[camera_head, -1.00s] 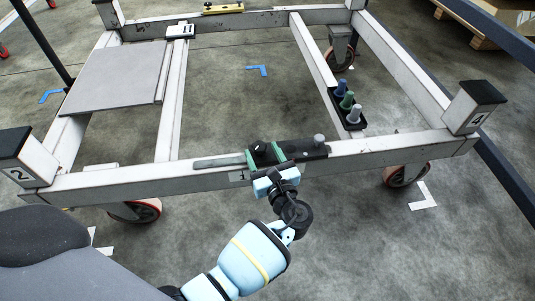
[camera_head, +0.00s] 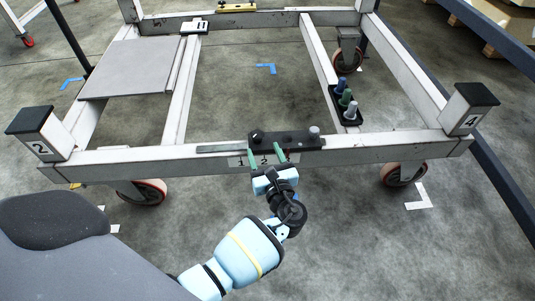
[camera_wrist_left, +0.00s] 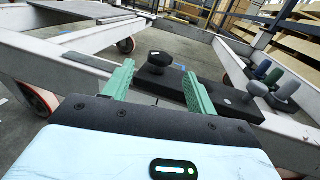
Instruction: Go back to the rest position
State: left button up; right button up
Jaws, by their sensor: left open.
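My left gripper (camera_head: 267,159) is at the front beam (camera_head: 350,150) of the white trolley frame, near its middle. Its two green fingers are apart with nothing between them. They point at a black fixture (camera_head: 285,141) on the beam, which has a dark knob at its left end and a grey knob at its right. In the left wrist view the open fingers (camera_wrist_left: 158,85) show on either side of the black knob (camera_wrist_left: 160,58), which lies beyond their tips. My right gripper is not in view.
A black holder (camera_head: 346,116) with blue, green and grey pegs sits on the frame's right inner beam. A grey plate (camera_head: 125,68) lies at the left. Corner posts 2 (camera_head: 41,133) and 4 (camera_head: 468,108) stand at the front corners. Floor in front is clear.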

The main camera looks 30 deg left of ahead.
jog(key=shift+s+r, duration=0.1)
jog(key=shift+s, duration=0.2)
pick_arm(q)
jog(key=shift+s, duration=0.15)
jog(key=s+r+n+g+h+p, duration=0.1)
jog(key=s+n+g+h+p, duration=0.7)
jog(key=s+p, duration=1.85)
jog(key=s+d+r+n+t+h+p, duration=0.2)
jog(key=s+r+n+p, duration=0.3)
jog(key=s+r+n, duration=0.3)
jog(key=s+d+r+n+t+h+p, duration=0.2)
jog(key=s+r+n+h+p, duration=0.3)
jog(key=r, duration=1)
jog(key=s+n, duration=0.3)
jog(key=s, duration=0.1)
jog(key=shift+s+d+r+n+t+p, duration=0.15)
jog(key=shift+s+d+n+t+p, duration=0.05)
jog(key=shift+s+n+t+p, duration=0.15)
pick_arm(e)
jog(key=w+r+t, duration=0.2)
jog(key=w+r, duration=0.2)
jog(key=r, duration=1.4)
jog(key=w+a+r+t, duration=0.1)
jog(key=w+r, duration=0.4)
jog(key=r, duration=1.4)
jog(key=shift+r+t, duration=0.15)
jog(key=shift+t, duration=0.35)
